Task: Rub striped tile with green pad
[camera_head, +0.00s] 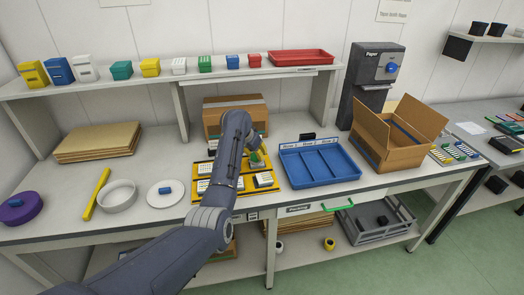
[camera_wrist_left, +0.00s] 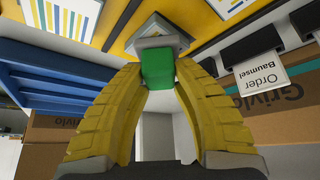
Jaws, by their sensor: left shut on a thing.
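My left gripper (camera_head: 256,158) is over the yellow board (camera_head: 222,194) on the bench. In the left wrist view its yellow fingers (camera_wrist_left: 158,75) are shut on the green pad (camera_wrist_left: 158,68), which has a grey, angular part at its far end. White tiles lie on the board, including one at its right (camera_head: 264,180). The left wrist view shows a tile with blue, green and yellow stripes (camera_wrist_left: 70,14) and another striped one (camera_wrist_left: 225,8). I cannot tell whether the pad touches a tile. My arm hides the board's middle. My right gripper is not in view.
A blue divided tray (camera_head: 318,178) stands right of the board, with an open cardboard box (camera_head: 385,150) beyond. A closed carton (camera_head: 225,108) stands behind. A white saucer (camera_head: 164,202), white bowl (camera_head: 117,205) and yellow bar (camera_head: 96,195) are to the left.

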